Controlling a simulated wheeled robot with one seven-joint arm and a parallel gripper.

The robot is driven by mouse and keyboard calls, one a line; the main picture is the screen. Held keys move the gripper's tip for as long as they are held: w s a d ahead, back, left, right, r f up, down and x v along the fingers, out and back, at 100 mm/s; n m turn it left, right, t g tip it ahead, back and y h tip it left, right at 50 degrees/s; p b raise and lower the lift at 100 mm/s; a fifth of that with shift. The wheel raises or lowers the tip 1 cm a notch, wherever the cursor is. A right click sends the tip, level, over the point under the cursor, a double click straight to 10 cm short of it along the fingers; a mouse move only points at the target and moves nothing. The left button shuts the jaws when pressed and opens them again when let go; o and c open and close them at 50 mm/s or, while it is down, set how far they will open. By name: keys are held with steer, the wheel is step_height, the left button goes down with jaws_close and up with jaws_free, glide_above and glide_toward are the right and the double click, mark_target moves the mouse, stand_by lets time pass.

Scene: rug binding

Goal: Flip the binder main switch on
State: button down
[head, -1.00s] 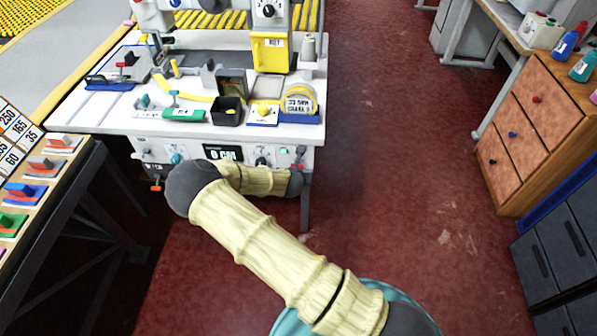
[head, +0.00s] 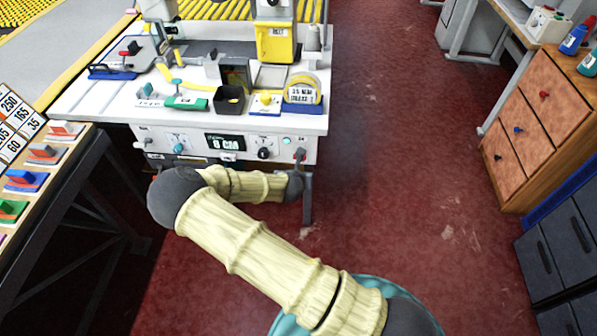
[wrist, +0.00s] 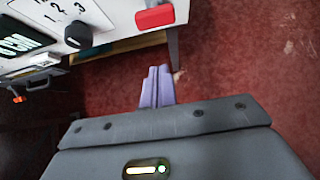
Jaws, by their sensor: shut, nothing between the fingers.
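The binder's white front panel (head: 160,138) faces me in the head view. It carries a display (head: 225,142), a black knob (head: 263,153), a teal knob (head: 178,148) and a green lamp (head: 286,140). A small dark reddish lever (head: 300,153) at its right end looks like the main switch. In the wrist view a red block-shaped part (wrist: 155,17) at the panel's right end appears to be it; its position is unclear. My gripper (wrist: 157,75) is shut and empty, apart from and below the red part. The arm hides the gripper in the head view.
A slanted rack with coloured blocks (head: 25,180) stands at left. A wooden drawer cabinet (head: 530,130) stands at right. Red floor between is clear.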

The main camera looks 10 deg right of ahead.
steer(key=v, duration=0.6)
steer(key=shift+w+d+r, duration=0.15)
steer(key=shift+d+r, duration=0.1)
steer(key=shift+d, duration=0.05)
steer(key=shift+w, duration=0.15)
steer(key=s+d+r+m+g+h, duration=0.1)
steer(key=s+d+m+g, duration=0.15)
steer(key=m, duration=0.35)
steer(key=s+d+r+m+g, duration=0.1)
steer(key=s+d+m, duration=0.25)
steer(key=m, duration=0.35)
steer(key=s+d+r+m+g+y, duration=0.35)
steer(key=s+r+m, duration=0.95)
steer(key=r+m, duration=0.6)
step_height(320, 180, up, 10)
steer(key=m+p, duration=0.1)
steer(key=p, duration=1.1)
steer(key=shift+d+f+m+t+h, duration=0.25)
steer(key=shift+d+m+t+h, duration=0.05)
steer(key=shift+d+m+h, duration=0.1)
